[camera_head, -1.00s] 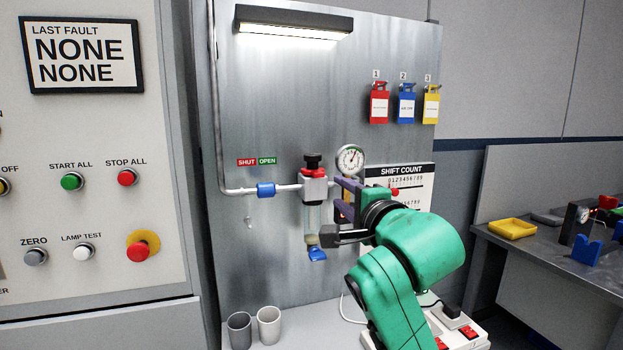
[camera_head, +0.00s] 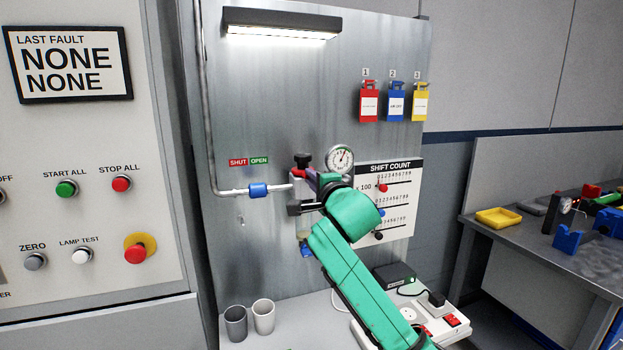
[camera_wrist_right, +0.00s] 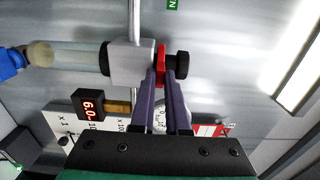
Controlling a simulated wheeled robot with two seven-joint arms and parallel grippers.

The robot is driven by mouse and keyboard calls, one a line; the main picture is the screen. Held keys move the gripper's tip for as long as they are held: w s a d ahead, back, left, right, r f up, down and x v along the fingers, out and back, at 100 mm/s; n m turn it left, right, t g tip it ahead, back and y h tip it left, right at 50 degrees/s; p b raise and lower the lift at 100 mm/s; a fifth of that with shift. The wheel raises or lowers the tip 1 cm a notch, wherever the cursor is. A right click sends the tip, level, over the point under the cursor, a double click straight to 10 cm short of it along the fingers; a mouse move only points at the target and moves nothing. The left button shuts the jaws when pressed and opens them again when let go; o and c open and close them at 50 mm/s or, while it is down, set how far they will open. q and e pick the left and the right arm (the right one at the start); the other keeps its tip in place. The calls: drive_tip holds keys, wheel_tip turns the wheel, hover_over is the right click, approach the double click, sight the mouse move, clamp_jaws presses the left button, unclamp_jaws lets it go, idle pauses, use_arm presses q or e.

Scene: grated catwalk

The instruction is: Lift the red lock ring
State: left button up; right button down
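The red lock ring (camera_wrist_right: 160,60) sits between the grey valve block (camera_wrist_right: 128,57) and the black knob (camera_wrist_right: 182,65) in the right wrist view. In the head view only a bit of red ring (camera_head: 299,173) shows under the black knob (camera_head: 302,161). My right gripper (camera_wrist_right: 165,78) has its two purple fingertips close on either side of the ring, with little gap between them. I cannot tell whether they press on it. In the head view my right gripper (camera_head: 313,182) and green arm hide most of the valve. My left gripper is not in view.
A pressure gauge (camera_head: 340,159) is just beside the gripper. A pipe with a blue collar (camera_head: 258,190) joins the valve from the left. The shift count board (camera_head: 396,222) is behind my arm. Two grey cups (camera_head: 236,323) and a power strip (camera_head: 452,322) stand below.

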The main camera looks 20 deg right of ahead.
drive_tip(key=shift+r+p, duration=0.55)
drive_tip(key=shift+r, duration=0.45)
drive_tip(key=c, duration=0.9)
unclamp_jaws()
drive_tip(key=shift+s, duration=0.15)
drive_tip(key=s+d+b, duration=0.1)
drive_tip(key=s+b, duration=0.4)
drive_tip(key=s, duration=0.9)
drive_tip(key=shift+s, duration=0.2)
